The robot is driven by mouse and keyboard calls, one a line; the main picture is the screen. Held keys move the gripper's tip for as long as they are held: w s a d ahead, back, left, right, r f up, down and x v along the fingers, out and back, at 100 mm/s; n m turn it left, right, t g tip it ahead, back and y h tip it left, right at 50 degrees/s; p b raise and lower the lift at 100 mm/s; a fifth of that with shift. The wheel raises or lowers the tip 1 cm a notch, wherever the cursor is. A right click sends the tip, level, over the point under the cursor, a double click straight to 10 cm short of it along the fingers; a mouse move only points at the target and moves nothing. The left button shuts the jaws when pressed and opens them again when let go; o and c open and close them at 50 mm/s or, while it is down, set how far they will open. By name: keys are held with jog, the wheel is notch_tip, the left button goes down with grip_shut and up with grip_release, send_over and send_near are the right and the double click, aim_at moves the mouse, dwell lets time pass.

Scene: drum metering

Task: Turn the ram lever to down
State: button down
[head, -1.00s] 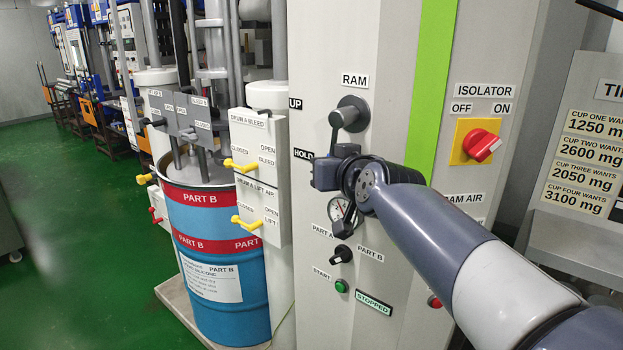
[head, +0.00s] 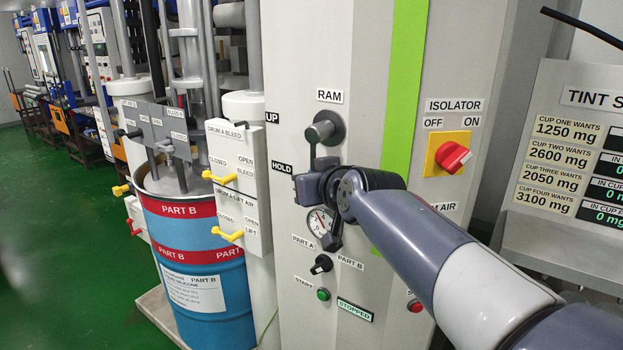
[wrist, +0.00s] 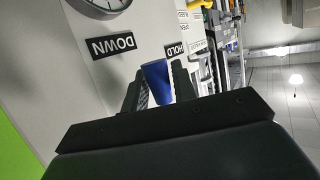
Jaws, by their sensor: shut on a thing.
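The ram lever's grey hub (head: 325,128) sticks out of the cabinet front below the RAM label (head: 329,96). The lever hangs from the hub, and its lower part is largely hidden behind my gripper (head: 308,188). In the wrist view its blue handle (wrist: 156,78) stands between my two dark fingers, which are shut on it. The DOWN label (wrist: 114,45) and HOLD label (wrist: 175,49) appear upside down there, with the handle below and between them. In the head view the HOLD label (head: 282,167) is left of my gripper; the DOWN label is hidden.
A pressure gauge (head: 319,221) and black selector knob (head: 321,264) sit just below my gripper. The red isolator switch (head: 454,157) is to the right. Yellow-handled valves (head: 221,178) and a blue drum (head: 205,285) stand left. The green floor at far left is clear.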

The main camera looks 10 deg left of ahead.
jog(key=shift+f, duration=0.1)
jog(key=c, duration=1.1)
grip_release()
jog(key=shift+c, duration=0.2)
jog(key=shift+d, duration=0.1)
jog(key=b+v, duration=0.2)
jog(key=v, duration=0.9)
jog(key=shift+w, duration=0.15)
jog(key=p+x, duration=0.2)
jog(key=x, duration=0.8)
jog(key=shift+w+a+f, duration=0.1)
jog(key=shift+w+a, duration=0.15)
jog(key=shift+a, duration=0.1)
jog(key=shift+s+d, duration=0.1)
